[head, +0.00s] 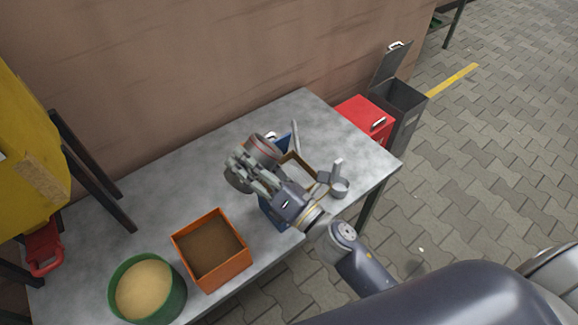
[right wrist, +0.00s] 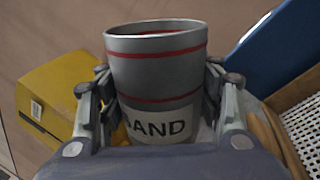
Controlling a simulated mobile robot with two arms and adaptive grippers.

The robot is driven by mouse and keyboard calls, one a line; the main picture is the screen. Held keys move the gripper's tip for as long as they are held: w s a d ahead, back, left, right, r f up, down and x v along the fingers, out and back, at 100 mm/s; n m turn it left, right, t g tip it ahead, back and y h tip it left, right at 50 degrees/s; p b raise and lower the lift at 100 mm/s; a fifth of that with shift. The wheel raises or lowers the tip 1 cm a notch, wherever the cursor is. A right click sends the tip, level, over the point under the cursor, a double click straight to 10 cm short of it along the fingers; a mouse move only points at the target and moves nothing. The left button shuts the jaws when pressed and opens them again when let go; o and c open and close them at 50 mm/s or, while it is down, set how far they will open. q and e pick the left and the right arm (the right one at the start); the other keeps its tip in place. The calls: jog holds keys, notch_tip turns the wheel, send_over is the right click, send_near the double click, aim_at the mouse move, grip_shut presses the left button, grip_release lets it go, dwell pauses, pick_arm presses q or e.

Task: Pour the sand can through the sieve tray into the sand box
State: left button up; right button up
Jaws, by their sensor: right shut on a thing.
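My right gripper (head: 250,168) is shut on the sand can (head: 262,150), a grey can with red bands, above the table. In the right wrist view the sand can (right wrist: 155,75) sits between both fingers, with its "SAND" label partly covered. I cannot tell what is inside it. A brown-framed tray (head: 297,160) lies beside the gripper, partly hidden; the right wrist view shows pale mesh in a wooden frame, the sieve tray (right wrist: 302,125). Blue walls (head: 272,214) show around the gripper; I cannot tell whether they are the sand box. My left gripper is not in view.
An orange box (head: 243,262) with brown fill and a green tub (head: 176,300) of pale sand stand at the table's left. A grey cup-like tool (head: 340,186) lies near the right edge. A red box (head: 363,113) and open grey bin (head: 402,104) stand beyond.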

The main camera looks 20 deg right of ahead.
jog(key=shift+f+m, duration=0.1)
jog(key=shift+m, duration=0.4)
dwell(0.5)
jog(key=shift+r+m+t+h, duration=0.3)
jog(key=shift+r+m+t, duration=0.2)
jog(key=shift+m, duration=0.5)
dwell(1.3)
jog(key=shift+d+f+m+b, duration=0.2)
jog(key=shift+m+b, duration=0.3)
jog(key=shift+m, duration=0.4)
dwell(0.7)
